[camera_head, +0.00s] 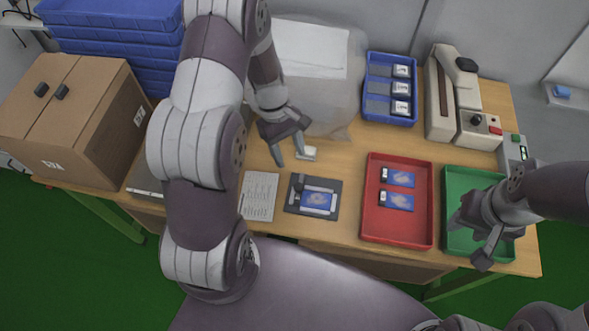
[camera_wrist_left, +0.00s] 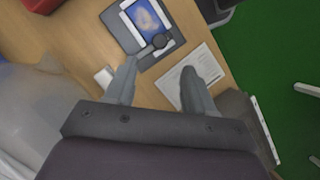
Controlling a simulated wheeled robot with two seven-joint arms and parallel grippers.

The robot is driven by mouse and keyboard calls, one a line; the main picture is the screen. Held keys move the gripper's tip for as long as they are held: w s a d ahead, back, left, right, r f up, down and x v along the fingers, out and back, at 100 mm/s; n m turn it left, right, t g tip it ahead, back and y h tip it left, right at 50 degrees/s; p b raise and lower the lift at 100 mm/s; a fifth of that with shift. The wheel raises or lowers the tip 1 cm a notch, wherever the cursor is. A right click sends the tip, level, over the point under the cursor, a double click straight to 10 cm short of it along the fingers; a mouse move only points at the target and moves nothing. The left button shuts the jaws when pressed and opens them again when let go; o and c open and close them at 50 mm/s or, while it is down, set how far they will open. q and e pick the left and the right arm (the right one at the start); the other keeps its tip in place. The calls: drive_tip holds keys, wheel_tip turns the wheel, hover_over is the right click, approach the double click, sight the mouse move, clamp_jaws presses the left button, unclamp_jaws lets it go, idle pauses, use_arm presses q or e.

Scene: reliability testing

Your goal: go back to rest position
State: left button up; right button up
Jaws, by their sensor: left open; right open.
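My left gripper (camera_head: 290,160) is open and empty above the table, between the clear plastic bag and the paper sheet. In the left wrist view its two fingers (camera_wrist_left: 158,90) are spread apart with nothing between them. A small white item (camera_head: 306,153) lies on the table just right of the left fingertips; it also shows in the left wrist view (camera_wrist_left: 104,77). My right gripper (camera_head: 473,236) is open over the green tray (camera_head: 460,180). I see nothing held in it.
The table (camera_head: 350,150) holds a red tray (camera_head: 375,232) with two blue-faced devices, a dark fixture (camera_head: 293,207) with another device, a paper sheet (camera_head: 258,197), a blue bin (camera_head: 390,60), a beige machine (camera_head: 440,115), a cardboard box (camera_head: 95,130) and stacked blue crates (camera_head: 120,45).

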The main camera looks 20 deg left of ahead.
use_arm(q)
drive_tip(key=shift+v, duration=1.1)
drive_tip(key=s+d+r+m+t+y, duration=0.3)
drive_tip(key=s+r+m, duration=0.5)
drive_tip(key=m, duration=0.4)
drive_tip(key=shift+d+r+t+y, duration=0.3)
drive_tip(key=shift+d+r+y, duration=0.1)
drive_tip(key=shift+r, duration=0.5)
drive_tip(key=shift+s, duration=0.1)
